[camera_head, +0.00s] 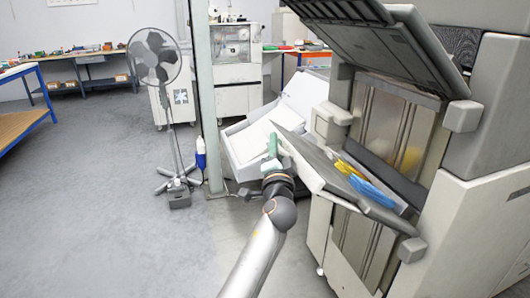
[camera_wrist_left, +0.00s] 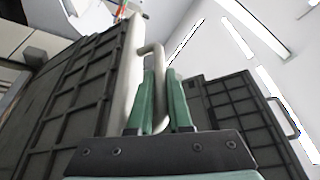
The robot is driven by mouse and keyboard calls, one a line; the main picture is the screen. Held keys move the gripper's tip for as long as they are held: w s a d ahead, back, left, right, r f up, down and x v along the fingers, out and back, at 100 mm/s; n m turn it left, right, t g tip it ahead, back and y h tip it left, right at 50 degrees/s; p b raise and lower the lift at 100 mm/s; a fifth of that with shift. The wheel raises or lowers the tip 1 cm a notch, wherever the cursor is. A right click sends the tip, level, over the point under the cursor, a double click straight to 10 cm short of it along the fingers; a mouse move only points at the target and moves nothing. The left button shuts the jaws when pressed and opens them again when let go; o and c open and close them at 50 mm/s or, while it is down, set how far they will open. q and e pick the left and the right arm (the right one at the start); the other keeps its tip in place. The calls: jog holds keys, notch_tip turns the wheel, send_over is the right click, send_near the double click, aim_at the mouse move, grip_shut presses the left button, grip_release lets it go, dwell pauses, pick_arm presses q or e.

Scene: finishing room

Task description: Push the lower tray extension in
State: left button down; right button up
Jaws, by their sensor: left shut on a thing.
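The lower tray (camera_head: 372,205) is a dark grey sloping panel on the machine's left side in the head view. Its outer part, which looks like the extension (camera_head: 302,160), reaches left toward my gripper. My left gripper (camera_head: 270,151) has green fingers and is at that outer end. In the left wrist view, the gripper (camera_wrist_left: 161,80) is shut on a pale bent rod handle (camera_wrist_left: 152,49), which stands between the fingers. The tray's dark ribbed underside (camera_wrist_left: 78,88) fills the left there. My right gripper is not in view.
Blue pieces (camera_head: 371,190) and yellow pieces (camera_head: 347,168) lie on the lower tray. An upper dark panel (camera_head: 385,48) hangs above it. An open white unit (camera_head: 244,143) stands close behind my gripper. A pole (camera_head: 203,95) and fan (camera_head: 157,60) are left; the floor (camera_head: 95,200) is clear.

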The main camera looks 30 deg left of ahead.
pick_arm(q)
jog(key=shift+w+d+f, duration=0.1)
jog(key=shift+w+f, duration=0.1)
jog(key=shift+f, duration=0.1)
jog(key=shift+r, duration=0.1)
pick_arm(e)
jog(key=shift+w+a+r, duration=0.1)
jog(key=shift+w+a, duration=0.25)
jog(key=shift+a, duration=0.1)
pick_arm(q)
jog(key=shift+d, duration=0.1)
jog(key=c, duration=1.3)
grip_release()
jog(key=shift+o, duration=0.9)
jog(key=shift+w, duration=0.15)
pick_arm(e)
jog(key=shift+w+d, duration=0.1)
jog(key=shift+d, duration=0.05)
